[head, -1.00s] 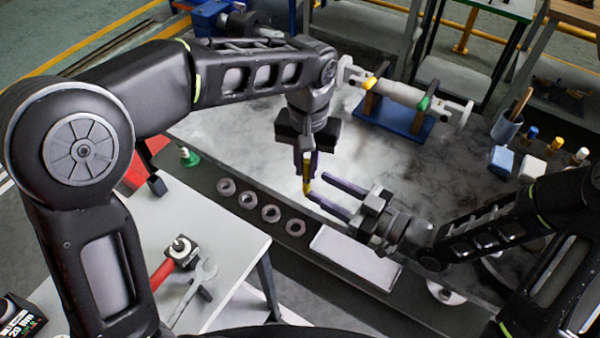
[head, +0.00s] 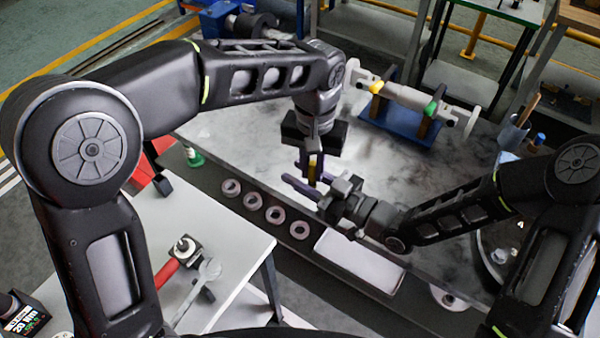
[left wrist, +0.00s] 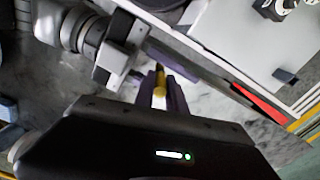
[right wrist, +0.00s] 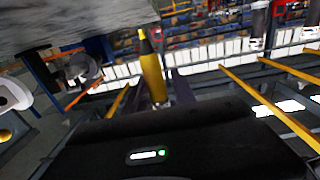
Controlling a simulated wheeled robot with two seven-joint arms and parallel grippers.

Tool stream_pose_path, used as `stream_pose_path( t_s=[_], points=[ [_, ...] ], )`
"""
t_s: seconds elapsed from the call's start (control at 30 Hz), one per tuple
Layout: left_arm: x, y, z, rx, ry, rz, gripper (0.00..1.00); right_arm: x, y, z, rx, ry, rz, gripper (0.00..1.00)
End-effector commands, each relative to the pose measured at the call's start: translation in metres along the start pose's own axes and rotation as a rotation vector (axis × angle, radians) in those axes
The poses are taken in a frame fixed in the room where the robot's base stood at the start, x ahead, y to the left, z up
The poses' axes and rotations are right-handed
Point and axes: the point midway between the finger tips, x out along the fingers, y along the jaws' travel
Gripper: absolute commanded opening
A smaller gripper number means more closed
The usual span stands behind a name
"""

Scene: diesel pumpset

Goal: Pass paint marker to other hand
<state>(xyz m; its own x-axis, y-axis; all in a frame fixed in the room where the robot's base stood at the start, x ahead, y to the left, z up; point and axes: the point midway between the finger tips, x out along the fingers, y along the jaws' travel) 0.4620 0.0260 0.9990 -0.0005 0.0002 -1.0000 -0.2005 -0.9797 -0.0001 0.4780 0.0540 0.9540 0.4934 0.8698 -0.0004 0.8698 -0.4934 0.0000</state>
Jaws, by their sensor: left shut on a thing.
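The marker's lower end is partly hidden in the head view.
Below the grippers are several grey rings (head: 253,201) and a pale tray (head: 358,262) on the bench's dark front strip. A blue stand with a grey shaft (head: 397,122) is behind. A white table (head: 225,240) with tools stands at the near left. The bench middle is clear.

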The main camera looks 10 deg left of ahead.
Motion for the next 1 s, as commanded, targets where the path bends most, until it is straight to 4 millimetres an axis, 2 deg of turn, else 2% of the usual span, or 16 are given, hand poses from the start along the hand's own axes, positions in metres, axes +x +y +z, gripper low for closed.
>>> stream_pose_path(
  t_s=[0.07, 0.37, 0.63, 0.67, 0.9, 1.0],
  points=[
    [-0.0001, 0.0, 0.0, 0.0, 0.0, 0.0, 0.0, -0.0001, 0.0, 0.0, 0.0, 0.0, 0.0, 0.25],
    [-0.0001, 0.0, -0.0001, 0.0, 0.0, 0.0, 0.0, -0.0002, 0.0, -0.0001, 0.0, 0.0, 0.0, 0.0],
    [-0.0001, -0.0001, -0.0001, 0.0, 0.0, 0.0, 0.0, -0.0002, -0.0001, -0.0001, 0.0, 0.0, 0.0, 0.0],
    [-0.0001, -0.0001, -0.0001, 0.0, 0.0, 0.0, 0.17, -0.0002, -0.0001, -0.0002, 0.0, 0.0, 0.0, 0.0],
    [0.0, -0.0001, -0.0001, 0.0, 0.0, 0.0, 0.36, -0.0002, -0.0001, -0.0002, 0.0, 0.0, 0.0, 0.0],
    [0.0, -0.0001, 0.0, 0.0, 0.0, 0.0, 0.41, -0.0002, -0.0001, -0.0002, 0.0, 0.0, 0.0, 0.0]
  ],
)
